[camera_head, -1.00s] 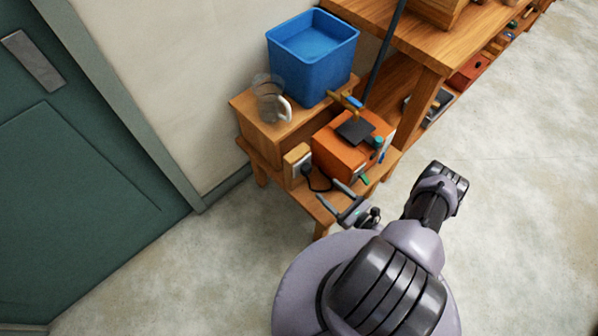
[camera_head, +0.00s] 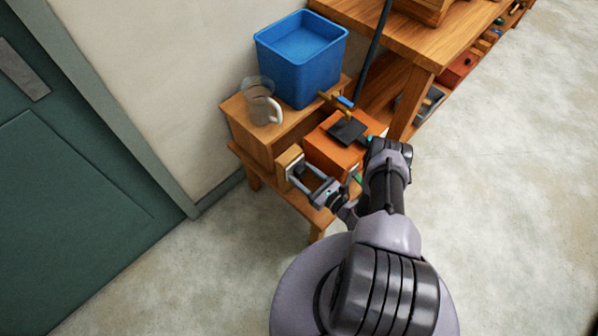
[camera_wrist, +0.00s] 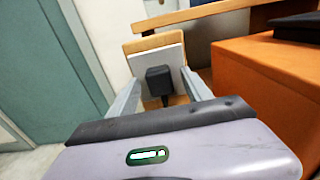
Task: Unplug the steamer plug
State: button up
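The black steamer plug (camera_wrist: 159,76) sits against a white socket plate (camera_wrist: 171,56) on a wooden block (camera_wrist: 150,42), with its cord hanging below. In the head view the block (camera_head: 288,158) stands at the left of the orange steamer box (camera_head: 322,152); the plug is too small and covered to make out there. My gripper (camera_wrist: 160,84) is open, with one finger on each side of the plug and visible gaps between. In the head view my gripper (camera_head: 303,177) reaches the front of the socket block.
A clear pitcher (camera_head: 262,108) and a blue bin (camera_head: 300,62) stand on the raised wooden shelf behind. A larger wooden bench (camera_head: 432,42) with a dark pole leaning by it is at the back right. The door (camera_head: 70,190) is at left. Floor in front is clear.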

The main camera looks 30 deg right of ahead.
grip_shut()
jog(key=v, duration=0.7)
jog(key=shift+p, duration=0.3)
dwell(0.4)
